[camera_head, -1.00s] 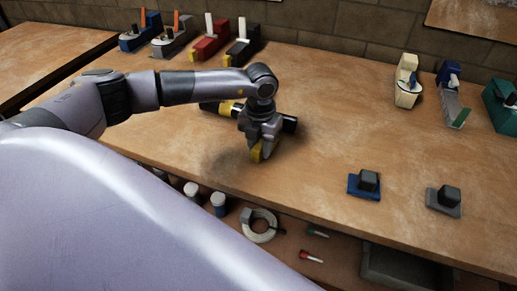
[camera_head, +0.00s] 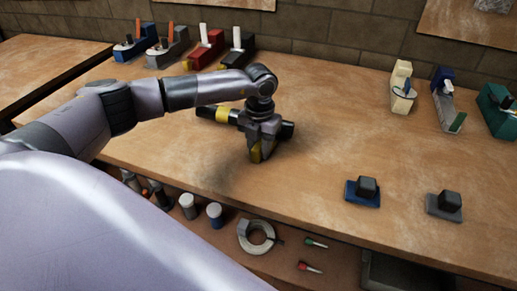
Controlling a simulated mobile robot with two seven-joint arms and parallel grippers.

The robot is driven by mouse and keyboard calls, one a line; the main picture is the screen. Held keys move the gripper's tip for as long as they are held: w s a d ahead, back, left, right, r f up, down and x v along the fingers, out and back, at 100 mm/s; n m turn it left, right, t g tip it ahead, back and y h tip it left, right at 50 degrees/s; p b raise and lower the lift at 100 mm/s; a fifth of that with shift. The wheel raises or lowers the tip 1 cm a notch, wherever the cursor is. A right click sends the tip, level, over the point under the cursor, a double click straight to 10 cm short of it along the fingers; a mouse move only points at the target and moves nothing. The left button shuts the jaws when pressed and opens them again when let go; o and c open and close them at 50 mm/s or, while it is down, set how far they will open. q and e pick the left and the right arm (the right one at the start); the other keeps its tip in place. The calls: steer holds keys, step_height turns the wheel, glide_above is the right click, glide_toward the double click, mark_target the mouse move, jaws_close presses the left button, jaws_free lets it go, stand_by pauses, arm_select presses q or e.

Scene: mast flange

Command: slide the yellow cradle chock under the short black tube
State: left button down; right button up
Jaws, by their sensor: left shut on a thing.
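The short black tube (camera_head: 287,130) lies on the bench behind my left gripper, with a yellow band (camera_head: 233,117) on its left part. My left gripper (camera_head: 261,147) points down over the bench, in front of the tube's middle. It is shut on the yellow cradle chock (camera_head: 255,153), of which only a small yellow part shows between and below the fingers. The gripper hides the middle of the tube. I cannot tell whether the chock touches the tube or the bench. My right gripper is not in view.
Blue (camera_head: 363,191) and grey (camera_head: 444,206) blocks with dark knobs sit at the front right. Several coloured tools stand along the back wall, including a red one (camera_head: 205,49) and a cream one (camera_head: 402,87). A lower shelf holds a tape roll (camera_head: 257,237) and jars. The bench middle is clear.

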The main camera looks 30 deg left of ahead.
mark_target(259, 144)
arm_select(q)
steer(key=c, duration=0.8)
jaws_free()
steer(key=shift+o, duration=0.2)
steer(key=shift+r, duration=3.6)
